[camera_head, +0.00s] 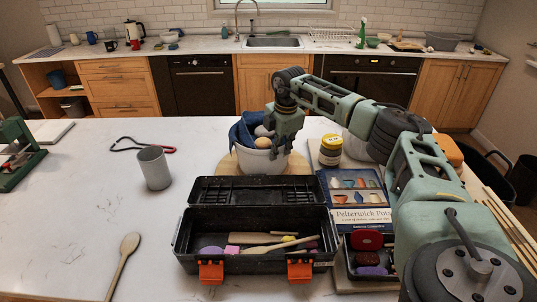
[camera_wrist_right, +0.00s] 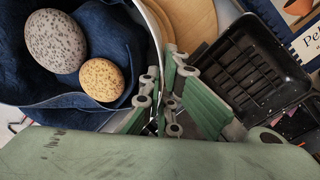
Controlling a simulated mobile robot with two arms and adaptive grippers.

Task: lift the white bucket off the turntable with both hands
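The white bucket (camera_head: 262,164) stands on the round wooden turntable (camera_head: 228,164) behind the toolbox. A dark blue cloth (camera_head: 243,130) and speckled egg-shaped objects are in it; the right wrist view shows a grey one (camera_wrist_right: 56,41) and a tan one (camera_wrist_right: 102,80). My right gripper (camera_head: 281,150) points down at the bucket's right rim. In the right wrist view its fingertips (camera_wrist_right: 160,68) are close together at the rim, one on either side or nearly so; I cannot tell whether they press on the wall. My left gripper is not in view.
An open black toolbox (camera_head: 250,220) stands in front of the bucket. A book (camera_head: 357,196), a yellow-labelled jar (camera_head: 331,150) and a small black tray (camera_head: 369,256) are to the right.

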